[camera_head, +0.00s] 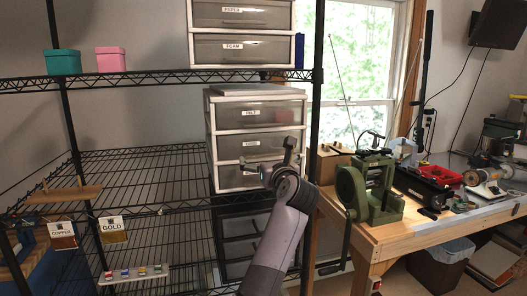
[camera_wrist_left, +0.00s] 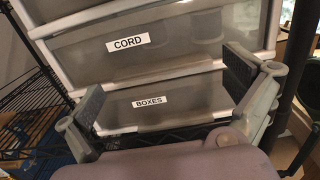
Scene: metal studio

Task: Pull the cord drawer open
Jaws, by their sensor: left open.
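The cord drawer (camera_head: 226,148) is the middle one of three grey-fronted, white-framed drawers on the wire rack. It looks shut in the head view. Its front and CORD label fill the upper middle of the left wrist view (camera_wrist_left: 190,50). The boxes drawer (camera_head: 230,180) is below it, with its label between my fingers in the left wrist view (camera_wrist_left: 195,95). My left gripper (camera_head: 267,156) is open and empty in front of the drawer unit, its two fingers (camera_wrist_left: 165,95) spread wide. It hides part of the lower drawers. My right gripper is not seen.
The felt drawer (camera_head: 225,116) is above the cord drawer. A black rack post (camera_head: 316,95) stands close to the right. A wooden workbench (camera_head: 395,232) with a green machine (camera_head: 375,185) is right of the rack. Wire shelf (camera_head: 140,170) left of the drawers is mostly clear.

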